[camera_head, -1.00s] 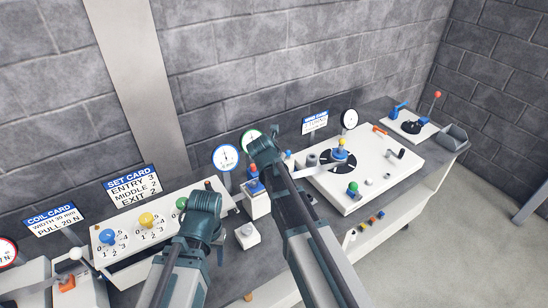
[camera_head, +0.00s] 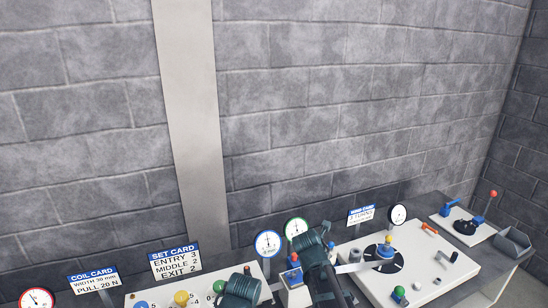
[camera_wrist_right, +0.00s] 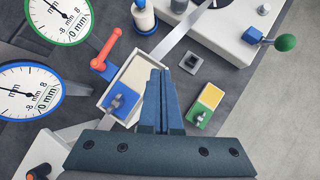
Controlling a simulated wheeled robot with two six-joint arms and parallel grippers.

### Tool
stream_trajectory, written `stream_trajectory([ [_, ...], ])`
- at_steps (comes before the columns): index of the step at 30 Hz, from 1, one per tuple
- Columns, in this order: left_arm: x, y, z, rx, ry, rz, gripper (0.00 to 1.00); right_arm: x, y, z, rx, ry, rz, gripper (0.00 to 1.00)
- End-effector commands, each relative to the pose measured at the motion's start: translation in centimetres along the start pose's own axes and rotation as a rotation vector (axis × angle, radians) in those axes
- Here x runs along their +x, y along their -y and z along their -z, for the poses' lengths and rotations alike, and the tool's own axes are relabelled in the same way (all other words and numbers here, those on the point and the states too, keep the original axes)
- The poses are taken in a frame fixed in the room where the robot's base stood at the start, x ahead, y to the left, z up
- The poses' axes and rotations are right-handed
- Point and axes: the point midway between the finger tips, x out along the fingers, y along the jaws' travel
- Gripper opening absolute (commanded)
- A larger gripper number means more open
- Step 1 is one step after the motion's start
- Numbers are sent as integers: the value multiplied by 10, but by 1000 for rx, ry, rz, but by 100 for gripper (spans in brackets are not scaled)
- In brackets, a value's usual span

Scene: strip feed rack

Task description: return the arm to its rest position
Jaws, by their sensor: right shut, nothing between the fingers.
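My right arm (camera_head: 312,250) comes in from the bottom of the head view, its dark teal end beside the green-rimmed dial. Its gripper is hidden in that view. In the right wrist view my right gripper (camera_wrist_right: 161,80) is shut and empty, its fingers together above the bench. Left of the fingers is a white unit (camera_wrist_right: 107,98) with a blue block (camera_wrist_right: 121,102) and an orange lever (camera_wrist_right: 105,50). Right of them is a yellow and green block (camera_wrist_right: 207,100).
A white panel with coloured knobs (camera_head: 181,298) is at the lower left. Blue-rimmed (camera_head: 267,244) and green-rimmed (camera_head: 295,229) dials stand near my right arm. The reel plate (camera_head: 355,281) is to the right, with a grey bin (camera_head: 513,242) beyond. A block wall (camera_head: 330,100) rises behind the bench.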

Motion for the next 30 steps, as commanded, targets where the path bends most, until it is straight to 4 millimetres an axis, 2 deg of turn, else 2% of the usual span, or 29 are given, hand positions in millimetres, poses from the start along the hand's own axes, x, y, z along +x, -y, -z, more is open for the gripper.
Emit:
stream_trajectory([
  [1, 3, 0, 0, 0, 0, 0, 50, -4, 3, 17, 86, -26, 5, 0],
  [8, 13, -1, 1, -1, 0, 0, 50, -29, 15, 96, 662, -171, 104, 0],
  [18, 26, -2, 2, -1, 0, 0, 50, -74, 44, 204, 1464, -258, 423, 0],
  [24, 31, -3, 2, -1, 0, 0, 50, -97, 60, 245, 1784, -215, 608, 0],
  [30, 32, -3, 2, -1, 0, 0, 50, -108, 67, 261, 1924, -174, 695, 0],
])
